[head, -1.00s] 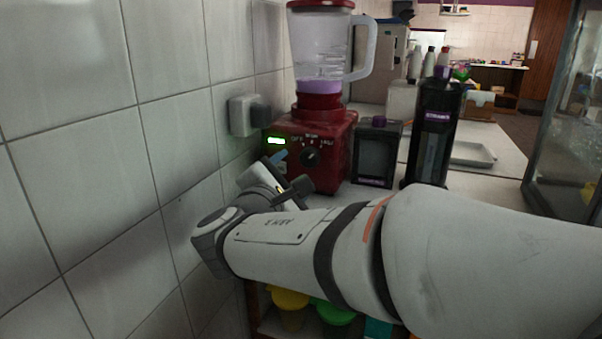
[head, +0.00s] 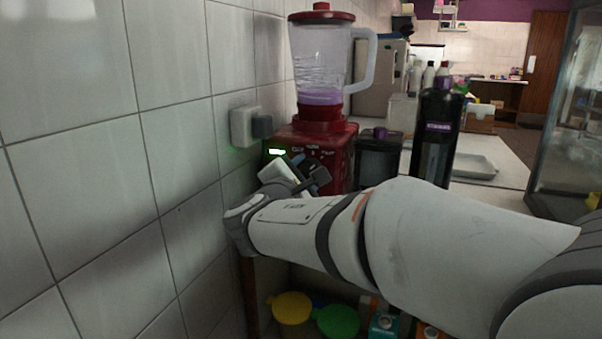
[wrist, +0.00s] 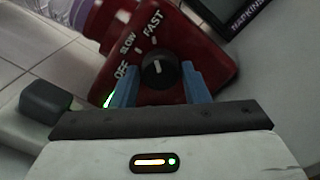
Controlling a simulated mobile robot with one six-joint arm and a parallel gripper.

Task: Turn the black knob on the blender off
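The red blender (head: 330,143) stands on the counter against the tiled wall, its clear jug (head: 320,62) holding purple liquid. In the wrist view, the round black knob (wrist: 158,70) sits on the blender's red front panel (wrist: 200,45), with OFF, SLOW and FAST labels around it. The knob's white mark points upward in the picture, on the FAST side of the dial. My gripper (wrist: 160,82) is open, with one blue finger on each side of the knob. I cannot tell whether the fingers touch it. In the head view my gripper (head: 308,175) hides the knob.
A wall plug (head: 244,127) is left of the blender. A dark napkin box (head: 380,158) and a tall black dispenser (head: 435,135) stand close on its right. A glass case is at the far right. Yellow and green lids (head: 292,308) show below the counter.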

